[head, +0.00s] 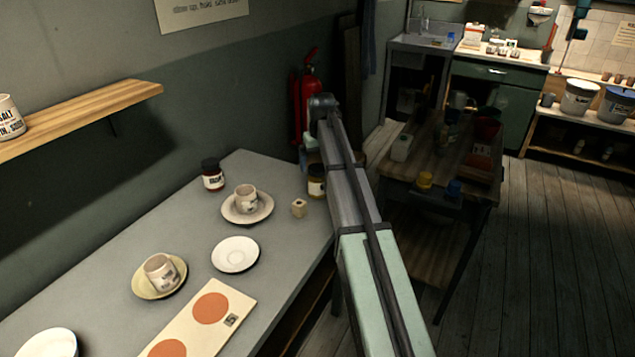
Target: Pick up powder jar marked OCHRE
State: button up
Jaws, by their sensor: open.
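A jar with ochre-yellow contents and a dark lid (316,183) stands upright at the far right edge of the grey table (190,205). My arm partly covers its right side, and its label is too small to read. A second jar, dark red with a black lid and a white label (213,176), stands farther left near the wall. My arm runs up from the bottom of the head view, past the ochre-yellow jar, to a bend above it. My gripper's fingers do not show; they are hidden behind the arm or out of sight.
A small beige block (299,208) lies just left of the ochre-yellow jar. A cup on a saucer (246,198) and an empty saucer (236,255) stand nearby. A red fire extinguisher (311,82) is behind the table. A dark wooden table (425,165) stands to the right.

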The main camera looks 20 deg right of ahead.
aim_at(318, 168)
jog(key=shift+w+a+f, duration=0.1)
jog(key=shift+w+f, duration=0.1)
jog(key=shift+f, duration=0.7)
jog(key=shift+w+d+f, duration=0.1)
jog(key=shift+w+f, duration=0.05)
jog(key=shift+f, duration=0.8)
jog(key=shift+w+a+f, duration=0.1)
jog(key=shift+w+f, duration=0.1)
jog(key=shift+f, duration=0.7)
jog(key=shift+c, duration=0.2)
jog(key=c, duration=1.3)
